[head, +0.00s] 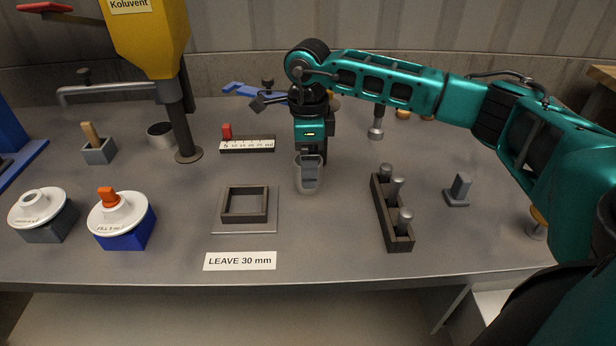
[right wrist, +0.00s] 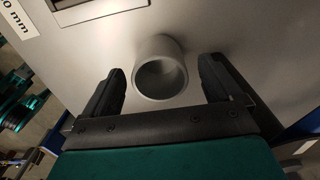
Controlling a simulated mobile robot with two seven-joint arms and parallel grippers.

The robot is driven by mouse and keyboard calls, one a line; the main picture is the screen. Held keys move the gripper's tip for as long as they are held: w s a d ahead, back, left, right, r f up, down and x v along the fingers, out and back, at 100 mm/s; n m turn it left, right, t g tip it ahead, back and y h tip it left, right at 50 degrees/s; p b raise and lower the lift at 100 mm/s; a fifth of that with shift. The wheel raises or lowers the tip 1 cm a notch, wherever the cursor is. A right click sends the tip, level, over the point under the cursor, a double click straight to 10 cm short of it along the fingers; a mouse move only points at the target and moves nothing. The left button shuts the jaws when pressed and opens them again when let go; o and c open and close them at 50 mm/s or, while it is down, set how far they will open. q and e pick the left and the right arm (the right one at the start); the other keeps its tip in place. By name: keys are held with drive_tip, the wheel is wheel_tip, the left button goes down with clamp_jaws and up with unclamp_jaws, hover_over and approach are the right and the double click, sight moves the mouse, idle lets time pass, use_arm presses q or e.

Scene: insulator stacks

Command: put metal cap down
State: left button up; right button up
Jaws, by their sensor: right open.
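The metal cap (head: 308,182) is a grey, hollow, cup-like cylinder. It appears to stand on the grey table just right of the square dark frame in the head view. In the right wrist view the cap (right wrist: 161,74) shows its round open mouth toward the camera. My right gripper (head: 310,158) points down over the cap. In the right wrist view its two dark fingers (right wrist: 161,66) are open on either side of the cap, with a visible gap on each side. My left gripper is not in the head view.
Left of the cap is a square dark frame (head: 245,220) on a plate. A dark rack (head: 398,240) with several metal pins stands to the right, beside a small grey block (head: 458,190). A "LEAVE 30 mm" label (head: 240,261) lies in front. The table between cap and rack is clear.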

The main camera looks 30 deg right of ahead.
wheel_tip(320, 180, down, 2)
drive_tip(key=shift+f, duration=0.1)
